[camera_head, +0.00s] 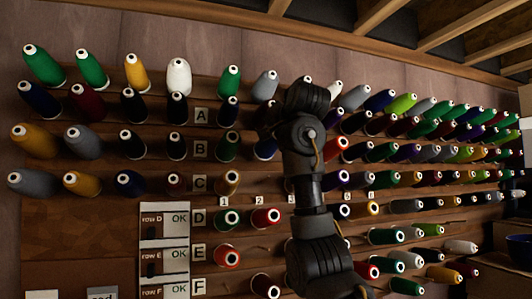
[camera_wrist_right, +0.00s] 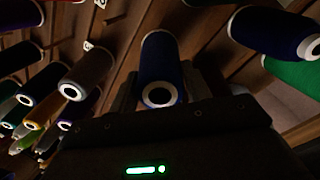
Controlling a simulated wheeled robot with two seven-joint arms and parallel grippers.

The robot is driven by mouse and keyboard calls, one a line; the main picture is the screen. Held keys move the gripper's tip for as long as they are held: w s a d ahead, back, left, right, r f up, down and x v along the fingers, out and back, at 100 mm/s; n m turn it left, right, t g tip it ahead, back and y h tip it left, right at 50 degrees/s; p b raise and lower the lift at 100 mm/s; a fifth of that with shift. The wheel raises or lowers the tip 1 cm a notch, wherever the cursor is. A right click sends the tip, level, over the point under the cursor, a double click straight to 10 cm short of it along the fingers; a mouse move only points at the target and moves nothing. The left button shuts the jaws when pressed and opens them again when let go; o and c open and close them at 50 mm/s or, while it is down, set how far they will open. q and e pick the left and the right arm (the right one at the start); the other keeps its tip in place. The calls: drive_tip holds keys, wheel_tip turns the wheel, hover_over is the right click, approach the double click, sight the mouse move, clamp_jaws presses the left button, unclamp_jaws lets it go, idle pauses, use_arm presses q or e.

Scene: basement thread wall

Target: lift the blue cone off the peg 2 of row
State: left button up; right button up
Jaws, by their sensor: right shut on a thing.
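The blue cone (camera_wrist_right: 160,62) stands in the middle of the right wrist view, its pale-ringed end toward the camera. My right gripper (camera_wrist_right: 158,88) is shut on it, with one dark finger on each side. In the head view my right arm rises in front of the rack, and its fingers are hard to make out. A dark blue cone (camera_head: 265,149) shows just left of that arm, near the row B label; I cannot tell for sure that it is the held one. Its peg is hidden. My left gripper is not in view.
Cones crowd the wall rack (camera_head: 110,221) on both sides of my right arm. In the wrist view a grey-brown cone (camera_wrist_right: 88,75) is to the left, and another blue cone (camera_wrist_right: 275,32) and a green cone (camera_wrist_right: 292,75) are to the right. Row-label cards (camera_head: 165,255) hang lower left.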

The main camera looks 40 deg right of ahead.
drive_tip(key=b+v, duration=0.3)
drive_tip(key=v, duration=0.5)
drive_tip(key=shift+f+b, duration=0.15)
drive_tip(key=shift+b, duration=0.15)
drive_tip(key=s+r+b, duration=0.1)
drive_tip(key=s+a+r+b, duration=0.1)
drive_tip(key=s+r+b, duration=0.1)
drive_tip(key=shift+s+a, duration=0.1)
drive_tip(key=shift+s, duration=0.25)
idle(0.3)
drive_tip(key=shift+f, duration=0.1)
